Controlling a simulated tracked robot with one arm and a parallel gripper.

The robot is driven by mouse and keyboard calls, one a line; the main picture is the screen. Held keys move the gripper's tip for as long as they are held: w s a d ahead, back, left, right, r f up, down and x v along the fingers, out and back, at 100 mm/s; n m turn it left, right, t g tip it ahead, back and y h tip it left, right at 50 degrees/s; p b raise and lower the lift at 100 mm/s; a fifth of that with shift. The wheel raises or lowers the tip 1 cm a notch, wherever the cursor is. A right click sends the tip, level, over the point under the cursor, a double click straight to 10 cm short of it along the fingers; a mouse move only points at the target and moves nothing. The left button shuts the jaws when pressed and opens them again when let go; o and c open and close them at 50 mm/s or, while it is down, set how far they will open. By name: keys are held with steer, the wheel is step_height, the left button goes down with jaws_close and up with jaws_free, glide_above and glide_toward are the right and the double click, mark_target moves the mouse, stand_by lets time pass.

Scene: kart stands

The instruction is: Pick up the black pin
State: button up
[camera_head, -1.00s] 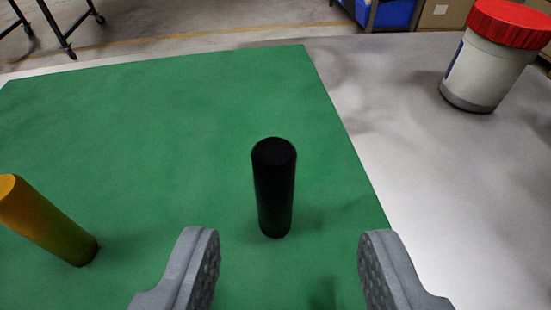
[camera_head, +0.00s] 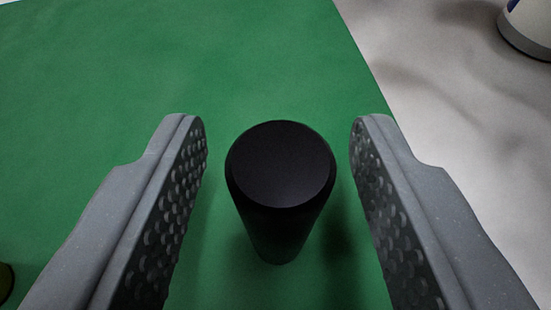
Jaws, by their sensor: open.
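The black pin (camera_head: 280,185) stands upright on the green mat (camera_head: 250,60), in the middle of the view. I see its round top and its side narrowing toward the base. My gripper (camera_head: 279,135) is open, with one finger to the left of the pin and one to the right. A gap shows between the pin and each finger, and neither finger touches it.
The base of a white container (camera_head: 528,30) shows at the top right, on the grey table (camera_head: 430,70) beyond the mat's right edge. A dark yellowish thing (camera_head: 5,280) is cut off at the lower left edge. The mat behind the pin is clear.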

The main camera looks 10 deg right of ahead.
jaws_close()
